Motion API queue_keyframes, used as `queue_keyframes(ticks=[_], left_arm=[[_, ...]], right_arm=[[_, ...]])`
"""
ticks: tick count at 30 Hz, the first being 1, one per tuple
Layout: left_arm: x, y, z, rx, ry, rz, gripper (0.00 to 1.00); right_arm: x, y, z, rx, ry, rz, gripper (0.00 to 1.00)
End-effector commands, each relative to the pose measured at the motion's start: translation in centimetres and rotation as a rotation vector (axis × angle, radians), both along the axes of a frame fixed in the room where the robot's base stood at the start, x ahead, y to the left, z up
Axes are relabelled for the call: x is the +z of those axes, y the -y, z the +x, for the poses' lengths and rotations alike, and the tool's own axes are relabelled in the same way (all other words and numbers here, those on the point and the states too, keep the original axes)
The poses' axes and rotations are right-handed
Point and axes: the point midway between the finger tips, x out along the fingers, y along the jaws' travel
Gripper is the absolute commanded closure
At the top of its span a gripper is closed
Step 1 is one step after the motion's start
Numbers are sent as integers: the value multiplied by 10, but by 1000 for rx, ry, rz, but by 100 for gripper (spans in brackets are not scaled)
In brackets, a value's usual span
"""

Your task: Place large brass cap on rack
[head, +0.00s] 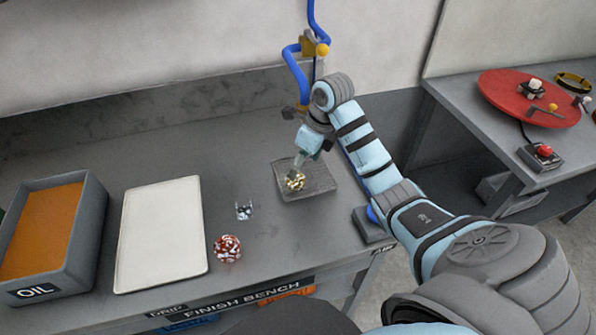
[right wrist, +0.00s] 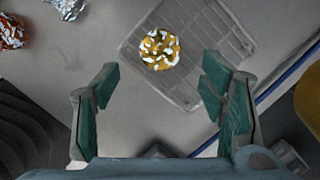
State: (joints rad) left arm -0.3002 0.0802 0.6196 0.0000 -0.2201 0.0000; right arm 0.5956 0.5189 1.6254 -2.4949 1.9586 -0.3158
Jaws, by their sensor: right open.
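The brass cap (head: 295,181), yellow with pale glints, sits on the grey rack (head: 322,186), toward the rack's left part. In the right wrist view the cap (right wrist: 160,49) lies on the rack's slatted surface (right wrist: 205,62), ahead of the fingertips. My right gripper (head: 301,161) is over the rack, just above and behind the cap. In the right wrist view its two fingers (right wrist: 160,84) are spread wide with nothing between them, and the cap is apart from them. My left gripper does not show.
A red and white ball-like piece (head: 227,249) and a small silvery piece (head: 244,210) lie left of the rack. A pale tray (head: 162,235) and an oil bin (head: 85,235) stand farther left. A blue pipe with a yellow knob (head: 322,50) rises behind the rack.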

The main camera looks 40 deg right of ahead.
Motion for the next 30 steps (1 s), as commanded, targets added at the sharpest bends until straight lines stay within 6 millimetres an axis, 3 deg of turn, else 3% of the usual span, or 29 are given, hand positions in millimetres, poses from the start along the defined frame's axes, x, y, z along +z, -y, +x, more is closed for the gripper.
queue_keyframes(ticks=[1, 4, 7, 30], left_arm=[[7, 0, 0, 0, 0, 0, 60], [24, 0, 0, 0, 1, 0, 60], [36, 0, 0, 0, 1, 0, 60], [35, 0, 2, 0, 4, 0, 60]], right_arm=[[18, 2, -2, -2, 4, -2, 35], [44, 4, -9, -1, -2, -1, 35], [56, 6, -12, -1, -1, 0, 35], [54, 6, -14, -2, -1, 1, 35]])
